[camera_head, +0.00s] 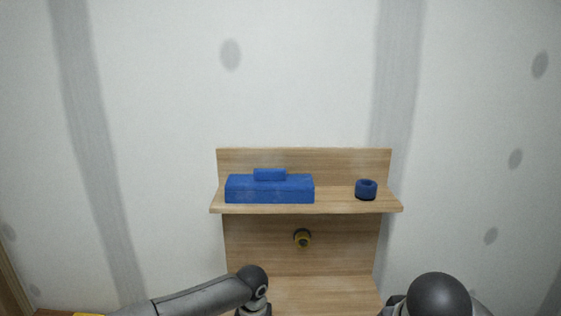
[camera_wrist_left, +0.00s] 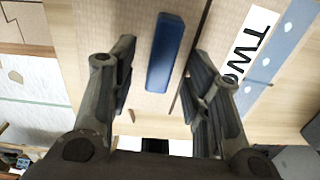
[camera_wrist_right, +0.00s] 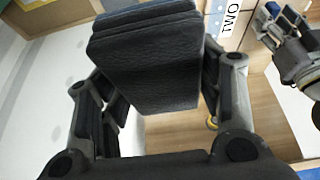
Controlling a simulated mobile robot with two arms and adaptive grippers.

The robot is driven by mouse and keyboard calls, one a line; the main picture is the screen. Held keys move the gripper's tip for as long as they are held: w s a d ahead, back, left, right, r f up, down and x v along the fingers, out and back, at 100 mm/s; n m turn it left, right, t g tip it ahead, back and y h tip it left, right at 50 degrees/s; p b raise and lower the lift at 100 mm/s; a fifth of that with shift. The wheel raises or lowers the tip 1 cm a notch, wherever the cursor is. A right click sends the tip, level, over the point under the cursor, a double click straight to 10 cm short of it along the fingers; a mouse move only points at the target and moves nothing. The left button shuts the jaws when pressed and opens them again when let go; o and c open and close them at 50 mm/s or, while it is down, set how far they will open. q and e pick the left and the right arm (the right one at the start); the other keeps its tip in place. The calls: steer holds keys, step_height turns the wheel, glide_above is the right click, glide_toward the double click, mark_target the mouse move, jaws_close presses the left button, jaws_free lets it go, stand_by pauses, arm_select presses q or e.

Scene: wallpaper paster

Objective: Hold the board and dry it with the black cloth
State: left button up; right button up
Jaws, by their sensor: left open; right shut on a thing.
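The black cloth (camera_wrist_right: 150,75), a thick layered dark block, is between the fingers of my right gripper (camera_wrist_right: 158,90), which is shut on it. My left gripper (camera_wrist_left: 157,75) is open, its fingers on either side of a blue bar (camera_wrist_left: 165,50) with a gap to each. The bar lies over a flat beige panel (camera_wrist_left: 112,35); this may be the board and its handle, but I cannot tell for sure. Part of my left gripper also shows at the upper right of the right wrist view (camera_wrist_right: 290,45). Both grippers are out of the head view.
A wooden shelf unit (camera_head: 300,258) stands against the grey wall. A white "TWO" label (camera_wrist_left: 250,50) lies right of the blue bar.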

arm_select(q)
steer(key=shift+f, duration=0.15)
steer(key=shift+f+b, duration=0.8)
steer(key=shift+f, duration=0.05)
arm_select(e)
steer(key=shift+f, duration=0.75)
arm_select(q)
steer(key=shift+r, duration=0.1)
jaws_close()
